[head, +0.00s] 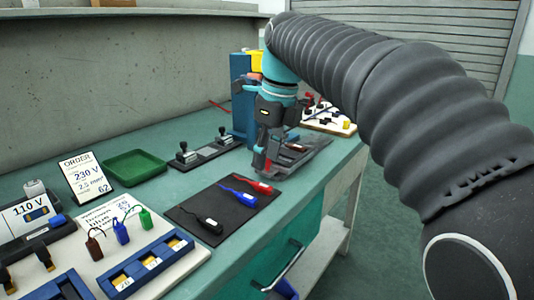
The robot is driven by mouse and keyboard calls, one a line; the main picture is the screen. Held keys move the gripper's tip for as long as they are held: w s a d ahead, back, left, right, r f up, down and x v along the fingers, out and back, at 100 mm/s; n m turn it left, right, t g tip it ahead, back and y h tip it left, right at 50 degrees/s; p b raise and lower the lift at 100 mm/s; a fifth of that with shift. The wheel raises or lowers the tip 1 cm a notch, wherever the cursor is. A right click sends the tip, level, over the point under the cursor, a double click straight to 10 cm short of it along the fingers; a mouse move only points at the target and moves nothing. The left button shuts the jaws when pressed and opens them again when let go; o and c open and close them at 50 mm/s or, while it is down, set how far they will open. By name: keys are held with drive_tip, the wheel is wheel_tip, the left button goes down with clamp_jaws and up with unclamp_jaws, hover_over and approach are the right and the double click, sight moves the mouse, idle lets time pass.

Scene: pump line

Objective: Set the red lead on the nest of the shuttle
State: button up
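The red lead (246,183) lies on a dark mat (190,214), at the mat's far right end. A blue lead (238,195) and a black lead (207,219) lie beside it. My gripper (263,168) points down just above the far end of the red lead. Its fingers are small and overlap grey parts behind, so I cannot tell how far apart they are or whether they touch the lead. I cannot identify the shuttle and its nest for sure; a grey fixture (308,158) partly hidden by my gripper stands just right of it.
A blue upright stand (241,112) is behind my gripper. A dark strip with two black-knobbed posts (206,154), a green tray (135,167) and an order card (86,178) are farther left. Blue holders (150,262) sit front left. My arm covers the right side.

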sight(261, 184)
drive_tip(key=shift+w+a+f+b, duration=0.15)
drive_tip(key=shift+f+b, duration=0.9)
drive_tip(key=shift+w+a+f+b, duration=0.1)
drive_tip(key=shift+a+f+b, duration=0.05)
drive_tip(key=shift+f+b, duration=0.9)
drive_tip(key=shift+a+f, duration=0.1)
drive_tip(key=shift+f, duration=0.25)
drive_tip(key=shift+r, duration=0.1)
drive_tip(key=shift+p, duration=0.5)
drive_tip(key=shift+w+a+f+b, duration=0.15)
drive_tip(key=shift+f+b, duration=0.25)
drive_tip(key=shift+f, duration=0.6)
drive_tip(key=shift+p, duration=0.3)
clamp_jaws()
